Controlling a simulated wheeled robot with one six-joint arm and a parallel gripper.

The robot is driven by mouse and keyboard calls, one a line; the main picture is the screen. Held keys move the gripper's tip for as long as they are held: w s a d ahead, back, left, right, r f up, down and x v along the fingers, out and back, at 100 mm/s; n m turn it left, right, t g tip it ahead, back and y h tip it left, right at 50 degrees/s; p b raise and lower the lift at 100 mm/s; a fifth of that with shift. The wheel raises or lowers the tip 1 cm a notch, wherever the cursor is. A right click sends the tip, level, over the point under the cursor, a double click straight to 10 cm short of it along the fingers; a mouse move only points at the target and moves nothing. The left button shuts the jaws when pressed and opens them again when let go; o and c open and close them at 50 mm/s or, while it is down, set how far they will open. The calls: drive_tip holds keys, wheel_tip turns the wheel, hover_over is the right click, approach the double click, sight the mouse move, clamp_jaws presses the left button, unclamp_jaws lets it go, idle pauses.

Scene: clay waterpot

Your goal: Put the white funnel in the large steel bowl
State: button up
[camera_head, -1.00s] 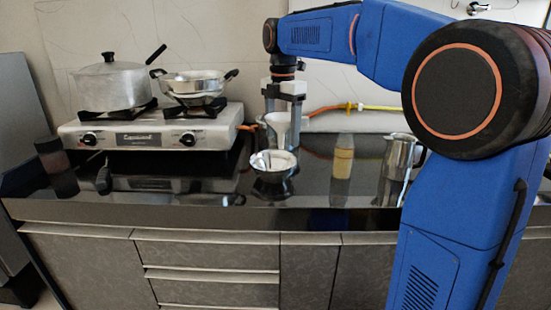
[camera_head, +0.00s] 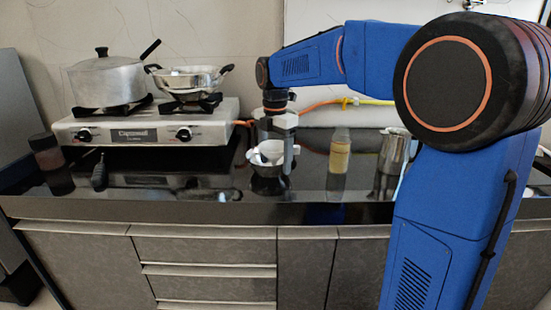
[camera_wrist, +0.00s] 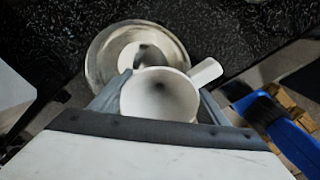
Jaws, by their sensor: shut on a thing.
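The white funnel (camera_wrist: 160,98) is between the fingers of my gripper (camera_head: 276,150), which is shut on it. In the wrist view its round mouth faces the camera and its handle points up and right. The steel bowl (camera_wrist: 104,62) stands on the black counter, and it also shows in the head view (camera_head: 266,170). The funnel (camera_head: 270,148) is low at the bowl, overlapping its near side in the wrist view. The fingers partly hide both, and I cannot tell whether the funnel touches the bowl.
A gas stove (camera_head: 140,130) at the left bears a lidded pot (camera_head: 107,82) and a two-handled pan (camera_head: 188,80). A bottle (camera_head: 339,155) and a steel jug (camera_head: 393,152) stand right of the bowl. A dark jar (camera_head: 50,160) stands at the far left.

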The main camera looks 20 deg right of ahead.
drive_tip(key=shift+f, duration=0.2)
drive_tip(key=o, duration=1)
drive_tip(key=shift+r, duration=0.1)
wheel_tip(320, 180, up, 12)
drive_tip(key=shift+r, duration=0.15)
drive_tip(key=s+d+f+m+t, duration=0.1)
drive_tip(key=s+d+f+m, duration=0.1)
drive_tip(key=s+f+m, duration=0.5)
drive_tip(key=s+d+f+m+t, duration=0.2)
drive_tip(key=s+f+m, duration=0.5)
drive_tip(key=s, duration=0.7)
drive_tip(key=s+d+f+m+t, duration=0.1)
drive_tip(key=s+f+m, duration=0.6)
drive_tip(key=s+m, duration=0.2)
drive_tip(key=shift+s+d+f+t, duration=0.2)
drive_tip(key=shift+s, duration=0.3)
drive_tip(key=shift+s+d+f+t, duration=0.2)
drive_tip(key=shift+s, duration=0.25)
